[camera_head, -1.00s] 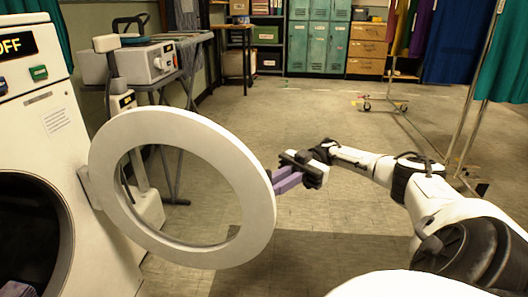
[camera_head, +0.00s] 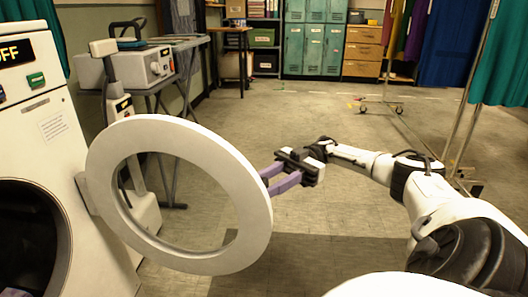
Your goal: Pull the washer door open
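The white round washer door (camera_head: 252,215), a ring with an open middle, stands swung well out from the white washer (camera_head: 95,225) on its left-side hinge. The washer's dark drum opening (camera_head: 30,240) is exposed at the left. My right gripper (camera_head: 267,183) comes in from the right, at the door's outer right rim. Its two purple fingers are spread apart with a gap between them. Their tips end by the rim; I cannot tell whether they touch it. No handle shows on the door. My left gripper is not in view.
An ironing-type table (camera_head: 180,45) with a grey-white machine (camera_head: 145,66) stands behind the door. The floor (camera_head: 290,125) beyond the gripper is clear. A wheeled rack (camera_head: 390,105) and teal curtain (camera_head: 502,60) stand at the right. Lockers (camera_head: 313,42) line the back.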

